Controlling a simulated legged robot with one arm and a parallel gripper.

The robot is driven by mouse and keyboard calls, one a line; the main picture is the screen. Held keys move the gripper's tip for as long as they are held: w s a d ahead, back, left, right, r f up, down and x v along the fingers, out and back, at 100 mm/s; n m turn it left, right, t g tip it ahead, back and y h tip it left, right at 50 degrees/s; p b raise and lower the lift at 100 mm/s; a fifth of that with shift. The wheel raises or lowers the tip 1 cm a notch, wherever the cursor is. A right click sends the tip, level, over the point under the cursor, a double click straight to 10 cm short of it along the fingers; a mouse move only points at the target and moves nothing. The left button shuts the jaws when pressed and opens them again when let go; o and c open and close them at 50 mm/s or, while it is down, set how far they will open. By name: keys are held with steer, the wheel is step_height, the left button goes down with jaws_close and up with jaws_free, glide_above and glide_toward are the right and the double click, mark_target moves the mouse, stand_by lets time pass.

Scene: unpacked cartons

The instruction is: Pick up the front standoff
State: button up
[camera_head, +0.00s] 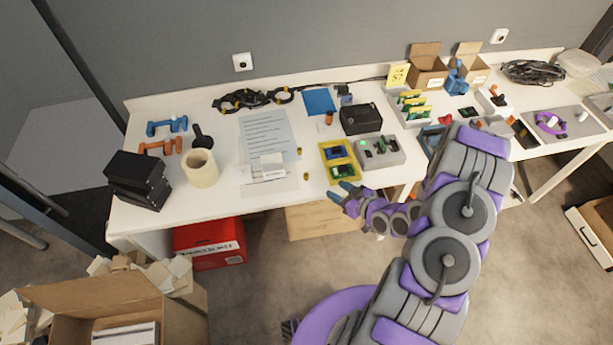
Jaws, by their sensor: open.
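Two small brass standoffs are on the white table, left of the yellow tray (324,160). The front standoff (306,176) is nearer the table's front edge. The back standoff (299,151) is a little farther away. Both look upright, but they are small in the picture. My gripper (339,191) is open and empty at the table's front edge, to the right of and a little nearer than the front standoff. It does not touch it.
A green board (343,171) and a blue board lie in the yellow tray, close to my gripper. A grey box (383,160) stands to the right. Papers (266,135) and a tape roll (201,170) lie left. The table around the standoffs is clear.

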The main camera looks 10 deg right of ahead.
steer(key=b, duration=0.2)
glide_toward(306, 174)
steer(key=x, duration=0.4)
steer(key=shift+w+d+f, duration=0.2)
steer(key=shift+w+f, duration=0.05)
steer(key=shift+f, duration=0.05)
steer(key=shift+a+b+x, duration=0.25)
steer(key=shift+b+x, duration=0.7)
steer(key=shift+x, duration=1.95)
steer(key=shift+s+r, duration=0.1)
steer(key=shift+c, duration=0.3)
jaws_close()
